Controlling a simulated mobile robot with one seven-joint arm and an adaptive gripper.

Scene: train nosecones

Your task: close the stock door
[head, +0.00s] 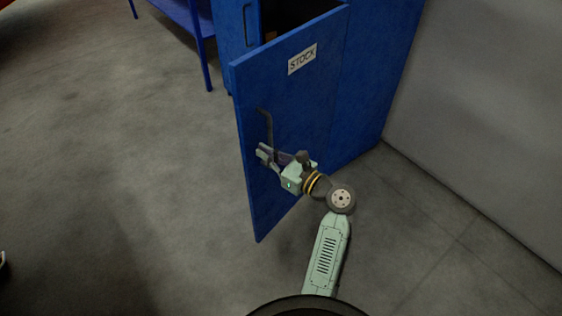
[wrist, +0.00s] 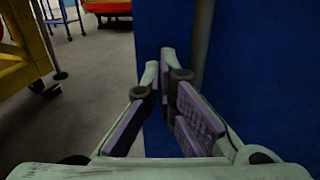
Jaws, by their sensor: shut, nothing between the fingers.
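The stock door (head: 300,130) is a blue panel with a white STOCK label (head: 302,59). It stands swung open from the blue cabinet (head: 375,60), whose dark inside shows above the door's top edge. A dark vertical handle (head: 268,135) is on the door's face near its free edge. My gripper (head: 262,155) is at the handle's lower part, beside the free edge. In the wrist view my gripper (wrist: 160,70) has its fingertips together with nothing between them, in front of the blue door (wrist: 265,80). The handle (wrist: 203,40) runs just right of the fingers; I cannot tell whether they touch.
A blue table (head: 190,20) stands at the back left. A grey wall (head: 490,110) is on the right. The grey floor left of the door is clear. In the wrist view a yellow frame on wheels (wrist: 25,55) stands at the left.

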